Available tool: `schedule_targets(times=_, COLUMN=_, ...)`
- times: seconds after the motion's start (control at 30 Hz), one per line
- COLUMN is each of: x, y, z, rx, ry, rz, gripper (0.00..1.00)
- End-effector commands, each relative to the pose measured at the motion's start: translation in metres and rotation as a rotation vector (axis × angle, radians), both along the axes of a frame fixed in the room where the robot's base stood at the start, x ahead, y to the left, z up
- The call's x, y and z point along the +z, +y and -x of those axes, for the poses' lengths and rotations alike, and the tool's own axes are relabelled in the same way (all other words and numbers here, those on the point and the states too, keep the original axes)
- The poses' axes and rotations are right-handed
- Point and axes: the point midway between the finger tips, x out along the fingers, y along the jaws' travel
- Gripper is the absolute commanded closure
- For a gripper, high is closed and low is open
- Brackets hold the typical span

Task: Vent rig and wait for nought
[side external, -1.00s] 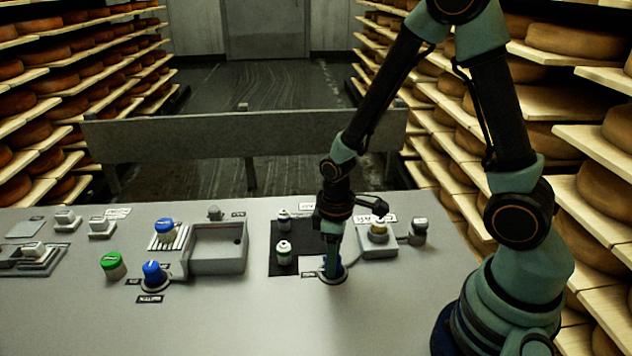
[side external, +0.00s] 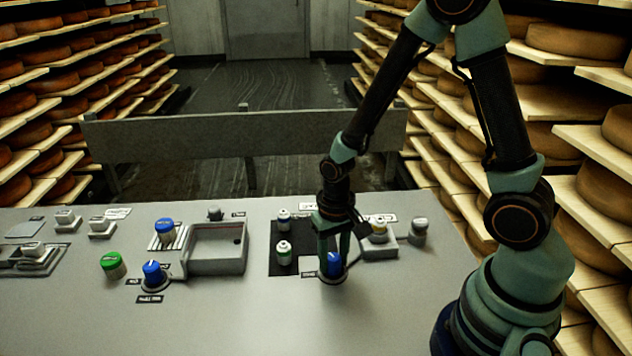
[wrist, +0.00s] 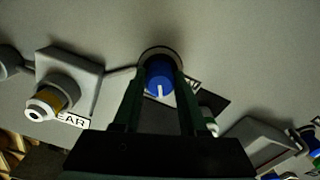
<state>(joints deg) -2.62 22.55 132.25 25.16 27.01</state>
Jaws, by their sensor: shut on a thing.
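A blue knob (side external: 334,263) with a white pointer line sits in a round collar on the grey bench, beside a black patch. My gripper (side external: 333,270) points down over it, with one finger on each side. In the wrist view the blue knob (wrist: 160,76) lies between the two fingertips (wrist: 158,80), and the gripper is shut on it. Its white line points toward the bottom of that view. To its left in the wrist view is a square block with a yellow-collared, white-topped button (wrist: 47,101) and a partly hidden label ending in "EAR". No gauge reading is visible.
The black patch (side external: 283,262) carries two small white-topped bottles (side external: 284,253). Left of it is a grey tray (side external: 217,262), then another blue knob (side external: 153,273), a green-topped jar (side external: 113,265) and a blue-topped jar (side external: 164,232). The front of the bench is clear.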

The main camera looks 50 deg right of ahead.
Motion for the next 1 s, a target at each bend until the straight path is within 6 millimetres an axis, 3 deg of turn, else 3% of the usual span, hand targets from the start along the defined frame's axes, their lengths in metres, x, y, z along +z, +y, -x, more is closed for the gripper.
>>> schedule_targets(times=0.5, x=0.0006, y=0.0003, z=0.0006, rx=-0.423, ry=0.003, rz=0.001, gripper=1.0)
schedule_targets(times=1.0, x=0.0007, y=0.0004, z=0.0007, rx=-0.569, ry=0.003, rz=0.001, gripper=1.0)
